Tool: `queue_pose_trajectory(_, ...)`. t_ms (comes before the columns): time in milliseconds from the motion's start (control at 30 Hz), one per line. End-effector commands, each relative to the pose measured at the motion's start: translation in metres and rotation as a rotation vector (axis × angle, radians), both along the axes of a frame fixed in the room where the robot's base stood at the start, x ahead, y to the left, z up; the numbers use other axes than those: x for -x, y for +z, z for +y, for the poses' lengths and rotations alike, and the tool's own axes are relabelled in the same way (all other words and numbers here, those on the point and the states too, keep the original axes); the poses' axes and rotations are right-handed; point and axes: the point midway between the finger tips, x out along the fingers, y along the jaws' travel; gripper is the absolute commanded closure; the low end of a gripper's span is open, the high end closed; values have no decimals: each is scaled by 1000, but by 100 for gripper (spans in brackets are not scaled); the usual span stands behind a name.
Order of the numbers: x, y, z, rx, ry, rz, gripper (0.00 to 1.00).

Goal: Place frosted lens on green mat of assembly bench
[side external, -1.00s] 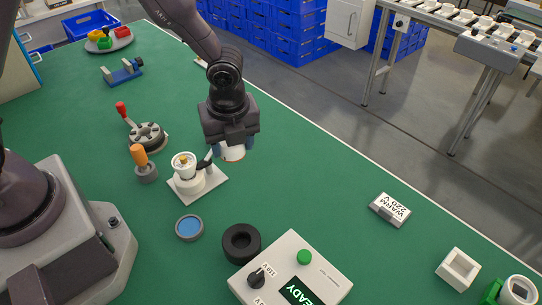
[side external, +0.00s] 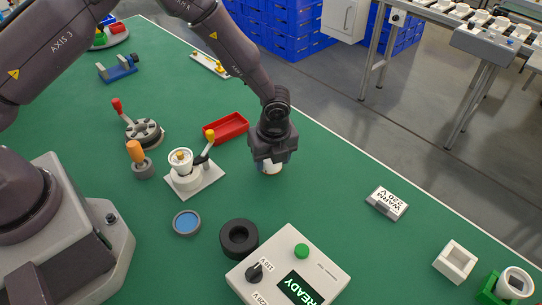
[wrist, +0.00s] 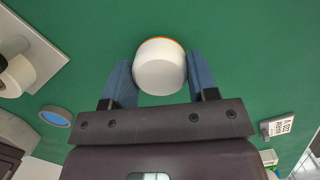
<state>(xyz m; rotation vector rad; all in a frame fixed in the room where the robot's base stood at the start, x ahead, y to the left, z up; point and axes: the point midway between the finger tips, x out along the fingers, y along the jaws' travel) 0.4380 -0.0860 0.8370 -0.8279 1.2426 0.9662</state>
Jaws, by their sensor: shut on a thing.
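The frosted lens (wrist: 160,68) is a white cup-like piece with a thin orange rim at its far edge. In the wrist view it sits between the two blue fingers of my gripper (wrist: 160,85), which is shut on it. In the side view the lens (side external: 270,168) shows just below my gripper (side external: 271,158), over or on the green mat (side external: 330,185) of the bench. I cannot tell whether its bottom touches the mat. The mat around it is bare.
A white fixture (side external: 190,178) with a yellow-tipped lever and a red tray (side external: 226,128) stand left of the lens. A black ring (side external: 239,238), a blue-topped disc (side external: 186,222) and a control box (side external: 290,275) lie nearer.

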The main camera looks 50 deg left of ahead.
Motion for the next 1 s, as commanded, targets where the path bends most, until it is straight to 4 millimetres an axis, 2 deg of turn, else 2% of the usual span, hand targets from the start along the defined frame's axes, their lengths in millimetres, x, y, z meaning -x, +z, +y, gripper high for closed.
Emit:
queue_pose_trajectory(267, 0, -2, 0, 0, -1, 0, 68)
queue_pose_trajectory(300, 0, -3, 0, 0, -1, 0, 44)
queue_pose_trajectory(400, 0, -3, 0, 0, -1, -1, 21)
queue_pose_trajectory(767, 0, 3, 0, 1, 0, -2, 21)
queue_pose_trajectory(867, 0, 16, -3, 2, -1, -3, 21)
queue_pose_trajectory(1000, 1, 45, -6, 2, -1, -5, 21)
